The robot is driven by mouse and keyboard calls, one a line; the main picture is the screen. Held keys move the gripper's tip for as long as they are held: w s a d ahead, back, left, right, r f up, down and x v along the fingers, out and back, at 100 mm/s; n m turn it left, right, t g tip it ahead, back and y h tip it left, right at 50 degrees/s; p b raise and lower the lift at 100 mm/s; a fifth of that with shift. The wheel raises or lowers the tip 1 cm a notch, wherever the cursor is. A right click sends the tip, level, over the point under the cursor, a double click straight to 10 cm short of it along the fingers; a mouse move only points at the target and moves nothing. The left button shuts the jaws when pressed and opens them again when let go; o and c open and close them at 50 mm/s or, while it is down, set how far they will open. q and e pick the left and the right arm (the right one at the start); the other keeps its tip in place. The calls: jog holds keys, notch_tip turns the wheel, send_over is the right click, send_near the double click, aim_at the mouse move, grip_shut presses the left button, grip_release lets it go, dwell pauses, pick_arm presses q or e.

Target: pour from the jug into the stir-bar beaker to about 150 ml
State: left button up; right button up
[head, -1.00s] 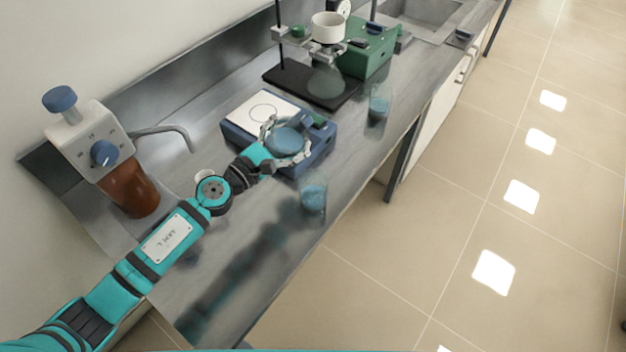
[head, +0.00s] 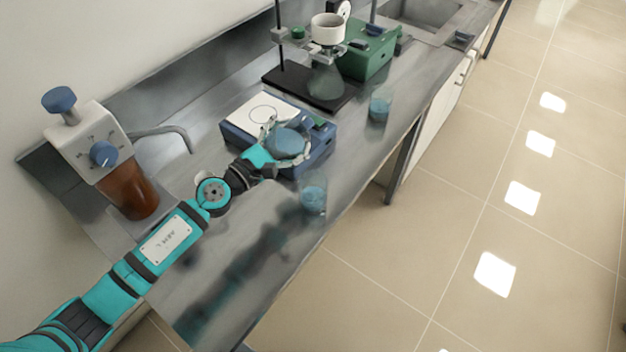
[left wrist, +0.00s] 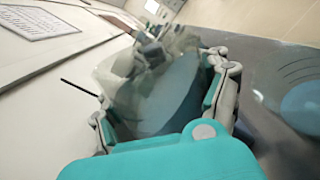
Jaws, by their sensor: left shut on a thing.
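My left gripper (head: 286,143) is shut on the clear jug (head: 289,142), which holds blue liquid, over the front part of the blue-and-white stirrer (head: 232,133). In the left wrist view the jug (left wrist: 170,95) sits between the fingers of my left gripper (left wrist: 172,100), its blue liquid surface tilted in the picture. One beaker with blue liquid (head: 313,198) stands on the bench in front of the stirrer, and another beaker with blue liquid (head: 379,108) stands farther right. I cannot see a stir bar in either. No stream of liquid is visible. My right gripper is not in view.
A brown bottle with a white dispenser head (head: 130,190) and bent spout stands at the left. Behind the stirrer are a black-based stand with a flask (head: 325,80) and a green box (head: 367,55). A sink (head: 425,12) is at the back. The bench's front edge runs close to the beakers.

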pick_arm(q)
jog(key=shift+f+m, duration=0.1)
jog(key=shift+m, duration=0.8)
dwell(0.4)
jog(key=shift+m+b, duration=0.3)
dwell(0.3)
jog(key=shift+d+f+m, duration=0.1)
jog(key=shift+m, duration=0.2)
dwell(1.0)
jog(key=shift+s+f+m, duration=0.1)
jog(key=shift+m, duration=0.3)
jog(key=shift+d, duration=0.1)
dwell(2.3)
dwell(0.3)
